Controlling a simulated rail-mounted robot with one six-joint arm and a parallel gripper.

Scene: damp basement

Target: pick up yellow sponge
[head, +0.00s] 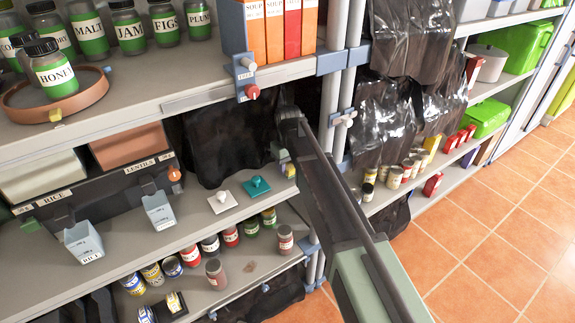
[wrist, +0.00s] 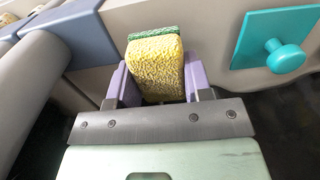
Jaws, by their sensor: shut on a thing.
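The yellow sponge (wrist: 155,68) has a green scouring layer, which shows along its far edge in the wrist view. My gripper (wrist: 153,82) is shut on it, with one purple finger against each side. In the head view the sponge (head: 291,171) is a small yellow patch by my gripper (head: 284,160), at the right end of the middle shelf. My arm and the gripper hide most of it there. I cannot tell whether the sponge still touches the shelf.
A teal lid with a knob (head: 257,187) and a white one (head: 222,202) lie on the shelf left of the gripper. A grey upright post (wrist: 42,85) stands close on the left in the wrist view.

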